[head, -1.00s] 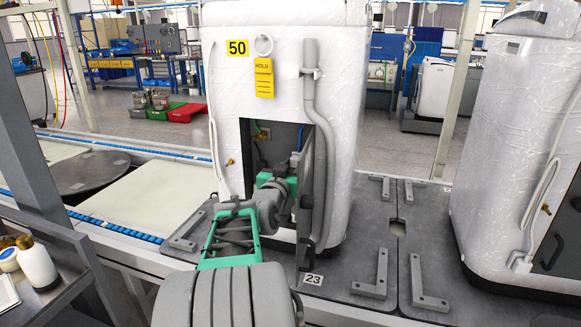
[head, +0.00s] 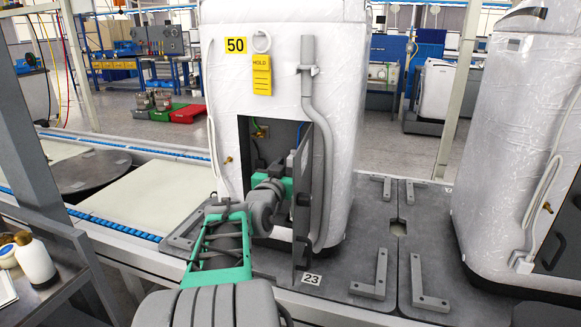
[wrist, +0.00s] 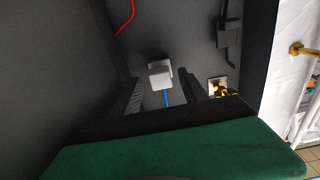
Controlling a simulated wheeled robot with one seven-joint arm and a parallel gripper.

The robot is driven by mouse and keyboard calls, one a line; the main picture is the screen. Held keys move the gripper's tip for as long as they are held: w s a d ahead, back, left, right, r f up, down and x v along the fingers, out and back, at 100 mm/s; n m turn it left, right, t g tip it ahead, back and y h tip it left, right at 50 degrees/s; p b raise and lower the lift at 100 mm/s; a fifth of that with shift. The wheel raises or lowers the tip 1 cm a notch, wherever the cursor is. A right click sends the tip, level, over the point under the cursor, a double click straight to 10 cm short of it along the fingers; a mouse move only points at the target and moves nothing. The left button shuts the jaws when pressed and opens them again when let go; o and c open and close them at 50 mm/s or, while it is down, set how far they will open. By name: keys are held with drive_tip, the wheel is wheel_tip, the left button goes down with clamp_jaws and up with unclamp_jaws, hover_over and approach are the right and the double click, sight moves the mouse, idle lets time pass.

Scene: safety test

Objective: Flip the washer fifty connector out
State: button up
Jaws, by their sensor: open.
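The white film-wrapped washer (head: 285,75) carries a yellow "50" label (head: 235,45) and a yellow HOLD tag (head: 262,78). Its low service opening stands open, with the dark door (head: 313,200) swung out to the right. My gripper reaches into the opening in the head view, its fingertips hard to make out there. In the wrist view my gripper (wrist: 160,92) is open, with two dark fingers pointing inward. A pale grey block-like connector (wrist: 160,73) with a blue cable shows between and beyond the fingertips. I cannot tell whether they touch it.
A brass fitting on a light plate (wrist: 218,87) sits close right of the fingers. A black part (wrist: 229,30) and a red cable (wrist: 125,16) are on the dark walls. A grey hose (head: 320,130) runs down beside the door. Another wrapped washer (head: 510,130) stands right.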

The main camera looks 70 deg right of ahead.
drive_tip(key=a, duration=0.7)
drive_tip(key=shift+s+a, duration=0.3)
drive_tip(key=shift+a, duration=0.1)
